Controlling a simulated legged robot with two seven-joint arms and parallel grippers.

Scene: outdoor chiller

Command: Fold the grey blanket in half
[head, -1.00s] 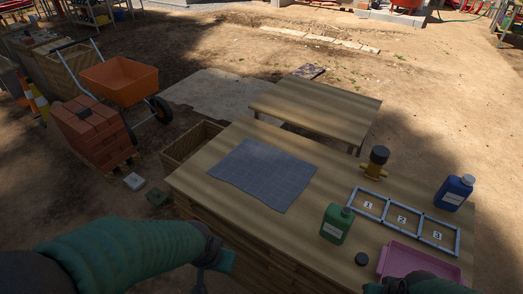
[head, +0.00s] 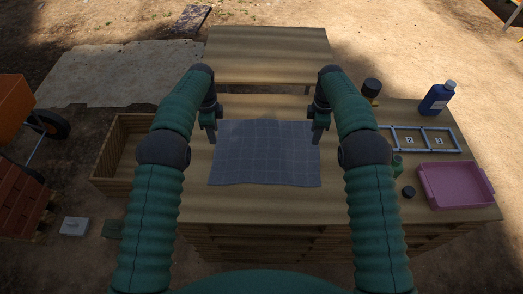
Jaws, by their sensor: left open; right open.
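The grey blanket (head: 265,155) lies flat and spread out on the wooden table (head: 250,208), with faint grid lines on it. My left gripper (head: 212,137) is open at the blanket's far left corner, pointing down. My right gripper (head: 317,137) is open at the blanket's far right corner, also pointing down. Neither gripper visibly holds cloth. I cannot tell whether the fingertips touch the blanket.
Right of the blanket are a numbered frame (head: 423,129), a pink tray (head: 420,186), a blue bottle (head: 437,100), a black cap (head: 408,192) and a dark-topped object (head: 371,88). A green bottle (head: 397,163) is mostly hidden by my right arm. A second table (head: 267,62) stands behind, bare. A wooden crate (head: 105,160) is left.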

